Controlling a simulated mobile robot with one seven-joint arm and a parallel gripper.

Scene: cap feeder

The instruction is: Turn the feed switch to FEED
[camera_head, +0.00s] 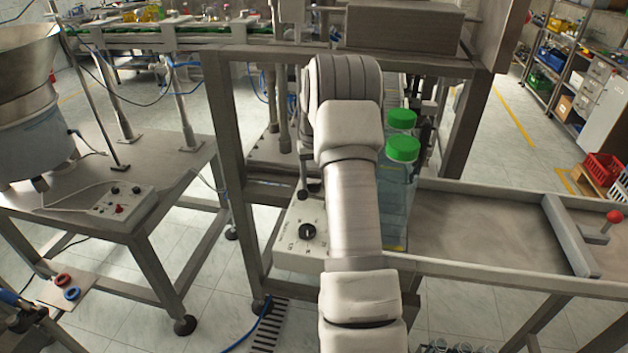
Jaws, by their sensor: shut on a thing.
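A pale control box (122,204) with small dark knobs and a red control lies on the left metal table, beside the cap feeder's bowl (27,97). A second pale panel (288,258) in the middle carries a black rotary knob (308,231) with marks around it. The lettering is too small to read, so I cannot tell which control is the feed switch or where it points. My arm rises from the bottom, just right of the black knob, and bends over at the top.
Bottles with green caps (402,149) stand right of my arm by the metal chute table (465,240). A red-knobbed lever (613,217) is at the far right. Frame posts (232,160) stand left of my arm. Red and blue rings (72,293) lie at lower left.

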